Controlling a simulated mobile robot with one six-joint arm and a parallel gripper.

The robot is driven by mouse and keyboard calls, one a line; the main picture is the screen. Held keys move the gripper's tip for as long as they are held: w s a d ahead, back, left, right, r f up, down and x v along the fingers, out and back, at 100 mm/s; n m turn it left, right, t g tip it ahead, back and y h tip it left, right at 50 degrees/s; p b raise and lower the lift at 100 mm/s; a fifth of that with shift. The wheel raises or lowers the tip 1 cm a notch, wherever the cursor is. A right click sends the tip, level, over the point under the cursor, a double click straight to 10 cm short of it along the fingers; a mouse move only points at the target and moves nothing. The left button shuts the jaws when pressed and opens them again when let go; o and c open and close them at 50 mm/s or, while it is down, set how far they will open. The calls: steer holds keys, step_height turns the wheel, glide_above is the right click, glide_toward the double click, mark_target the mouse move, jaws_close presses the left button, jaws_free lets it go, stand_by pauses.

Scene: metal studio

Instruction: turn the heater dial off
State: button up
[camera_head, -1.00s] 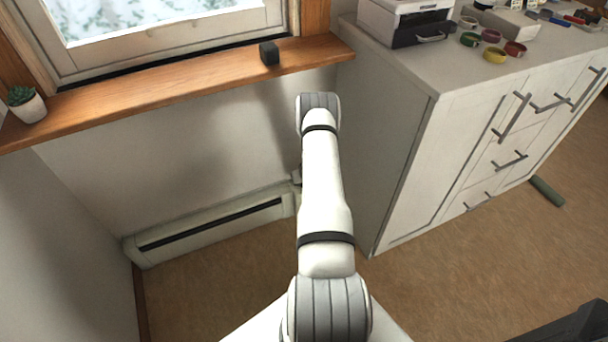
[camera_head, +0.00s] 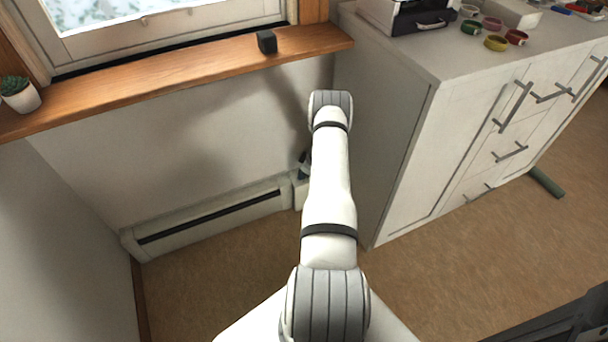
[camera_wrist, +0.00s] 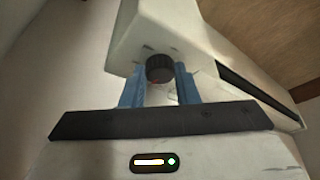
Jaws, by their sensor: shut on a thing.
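The heater (camera_head: 210,215) is a long white baseboard unit with a dark slot, low on the wall under the window. Its dial (camera_wrist: 160,68) is a small dark round knob on the white end box, seen in the wrist view, with a reddish spot at its lower edge. My gripper (camera_wrist: 159,77) has its two blue fingers on either side of the dial and is shut on it. In the head view my arm hides the dial, and the gripper is mostly hidden behind the arm near the heater's right end.
A white cabinet (camera_head: 390,150) with bar handles stands close to the right of my arm. A wooden sill (camera_head: 170,80) above the heater holds a small dark block (camera_head: 267,41) and a potted plant (camera_head: 20,94). The brown floor (camera_head: 215,270) before the heater is clear.

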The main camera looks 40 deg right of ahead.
steer(key=shift+n, duration=0.4)
steer(key=o, duration=1)
steer(key=shift+c, duration=0.2)
steer(key=p+v, duration=0.2)
steer(key=v, duration=0.5)
steer(key=shift+d+r, duration=0.15)
steer(key=shift+r, duration=0.25)
